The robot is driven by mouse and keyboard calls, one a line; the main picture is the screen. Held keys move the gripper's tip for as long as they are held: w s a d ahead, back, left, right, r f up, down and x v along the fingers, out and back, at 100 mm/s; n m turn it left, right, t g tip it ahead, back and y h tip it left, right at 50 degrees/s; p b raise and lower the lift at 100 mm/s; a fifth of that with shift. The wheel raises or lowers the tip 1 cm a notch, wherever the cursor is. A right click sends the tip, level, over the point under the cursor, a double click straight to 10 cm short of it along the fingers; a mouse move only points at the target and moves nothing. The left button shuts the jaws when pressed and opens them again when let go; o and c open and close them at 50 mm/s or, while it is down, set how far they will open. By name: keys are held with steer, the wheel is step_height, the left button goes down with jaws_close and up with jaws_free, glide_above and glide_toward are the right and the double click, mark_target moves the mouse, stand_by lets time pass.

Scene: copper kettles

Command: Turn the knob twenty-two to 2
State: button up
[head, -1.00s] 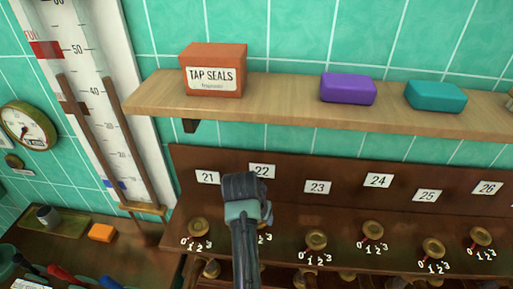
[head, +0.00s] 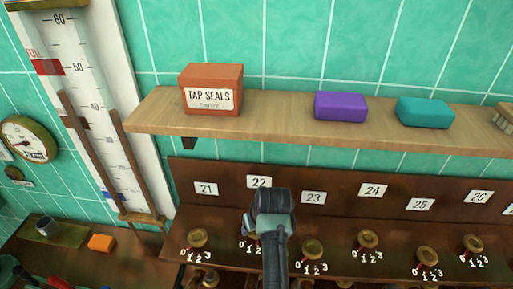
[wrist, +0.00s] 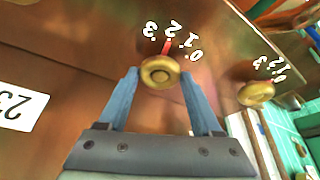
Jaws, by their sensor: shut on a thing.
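Knob twenty-two (wrist: 160,72) is a round brass knob with a red pointer (wrist: 167,47). In the wrist view it sits between the two blue fingers of my gripper (wrist: 160,82), which is shut on it. The pointer aims at about the 2 (wrist: 176,24) on its white 0–3 scale. In the head view my gripper (head: 272,228) is below the label 22 (head: 259,182) and hides the knob and most of its scale.
Knob twenty-one (head: 197,238) is close on the left and knob twenty-three (head: 312,250) close on the right. Above is a wooden shelf (head: 275,118) with a tap seals box (head: 210,89), a purple block (head: 341,106) and a teal block (head: 425,112).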

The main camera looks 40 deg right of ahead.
stand_by(0.4)
steer(key=o, duration=1.4)
steer(key=shift+c, duration=0.2)
steer(key=shift+r, duration=0.1)
steer(key=b+v, duration=0.3)
steer(key=v, duration=1)
